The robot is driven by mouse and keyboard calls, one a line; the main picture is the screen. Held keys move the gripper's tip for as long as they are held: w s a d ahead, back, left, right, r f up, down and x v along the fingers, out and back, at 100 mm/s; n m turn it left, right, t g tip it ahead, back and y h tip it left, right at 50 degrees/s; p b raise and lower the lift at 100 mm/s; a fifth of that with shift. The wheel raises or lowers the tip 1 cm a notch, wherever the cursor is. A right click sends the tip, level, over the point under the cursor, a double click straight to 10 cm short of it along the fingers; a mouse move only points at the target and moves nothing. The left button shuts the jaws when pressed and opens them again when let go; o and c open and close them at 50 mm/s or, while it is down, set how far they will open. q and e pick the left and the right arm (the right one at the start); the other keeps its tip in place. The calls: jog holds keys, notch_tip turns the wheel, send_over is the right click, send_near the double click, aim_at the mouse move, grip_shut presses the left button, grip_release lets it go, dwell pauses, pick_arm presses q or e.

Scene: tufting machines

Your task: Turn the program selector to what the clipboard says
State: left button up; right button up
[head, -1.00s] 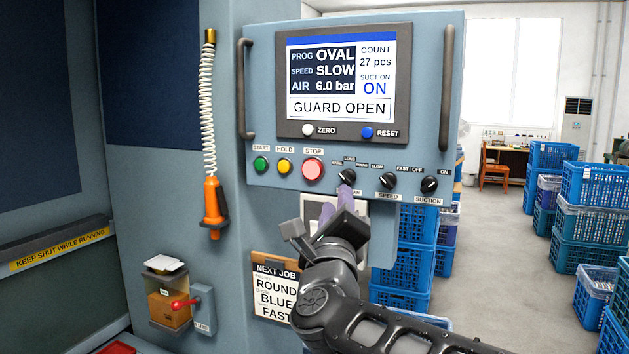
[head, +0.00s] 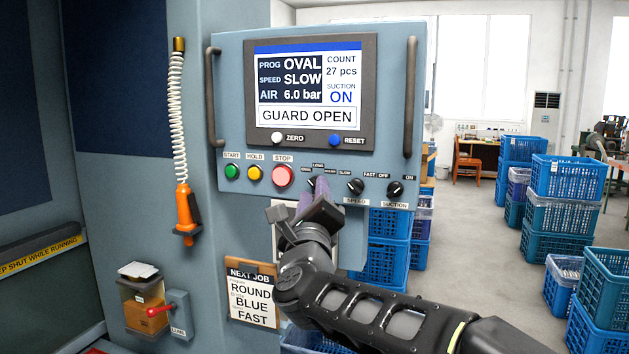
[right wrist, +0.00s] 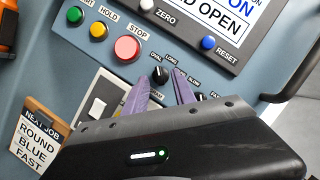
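The program selector is a small black knob (right wrist: 160,75) below the screen, with OVAL, LONG and further labels around it. In the head view it is mostly hidden by my right gripper (head: 317,192). The right gripper's two purple fingers are apart in the right wrist view (right wrist: 159,90), one on each side of the knob; I cannot tell whether they touch it. The clipboard (head: 251,292) reads NEXT JOB, ROUND, BLUE, FAST. The screen (head: 311,82) shows PROG OVAL, SPEED SLOW and GUARD OPEN. My left gripper is out of view.
The speed knob (head: 356,187) and suction knob (head: 395,189) sit close on the right. Green START (head: 232,172), yellow HOLD (head: 254,174) and red STOP (head: 282,177) buttons lie left. Blue crates (head: 564,216) stand at the right, with open floor between stacks.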

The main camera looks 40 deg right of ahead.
jog(key=shift+p+x, duration=0.3)
jog(key=shift+x, duration=0.8)
jog(key=shift+c, duration=0.3)
grip_shut()
